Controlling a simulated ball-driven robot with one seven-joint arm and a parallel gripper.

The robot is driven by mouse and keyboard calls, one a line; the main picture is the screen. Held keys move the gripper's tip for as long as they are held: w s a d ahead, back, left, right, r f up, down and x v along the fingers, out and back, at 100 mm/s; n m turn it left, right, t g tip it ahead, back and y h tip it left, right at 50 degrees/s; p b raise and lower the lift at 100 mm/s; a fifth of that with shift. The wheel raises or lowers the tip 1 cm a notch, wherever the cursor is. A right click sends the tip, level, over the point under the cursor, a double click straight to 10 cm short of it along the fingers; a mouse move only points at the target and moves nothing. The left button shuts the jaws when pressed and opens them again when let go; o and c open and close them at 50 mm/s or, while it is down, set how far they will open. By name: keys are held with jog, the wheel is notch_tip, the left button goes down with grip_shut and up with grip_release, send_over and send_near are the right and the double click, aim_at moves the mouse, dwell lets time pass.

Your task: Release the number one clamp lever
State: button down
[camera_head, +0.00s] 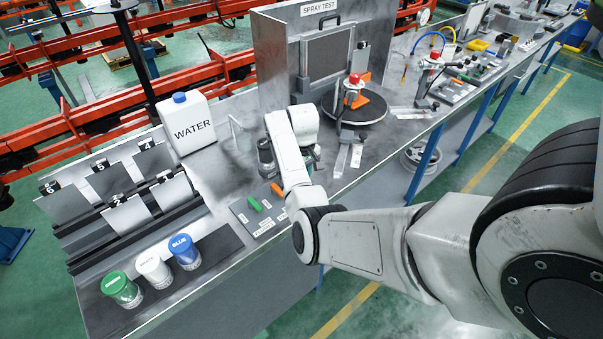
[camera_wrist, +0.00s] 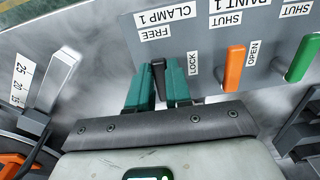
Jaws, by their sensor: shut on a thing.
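In the wrist view, my gripper (camera_wrist: 161,72) has its two teal fingers shut around a slim black lever (camera_wrist: 158,70). The lever stands by the label CLAMP 1 (camera_wrist: 168,15), with FREE (camera_wrist: 157,32) printed above it and LOCK (camera_wrist: 192,63) to its right. The fingers cover the lever's lower part, so its exact setting is hard to tell. In the head view, my arm hides the lever and most of the gripper.
An orange lever (camera_wrist: 233,68) and a green lever (camera_wrist: 302,58) stand to the right on the same grey panel (camera_wrist: 262,78). A scale plate (camera_wrist: 22,78) is at left. In the head view, a WATER jug (camera_head: 192,122) and a turntable (camera_head: 366,110) stand on the bench.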

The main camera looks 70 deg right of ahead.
jog(key=shift+d+r, duration=0.1)
dwell(0.4)
jog(key=c, duration=1)
grip_release()
jog(key=shift+c, duration=0.2)
notch_tip(320, 180, up, 11)
jog(key=b, duration=0.1)
jog(key=shift+f, duration=0.2)
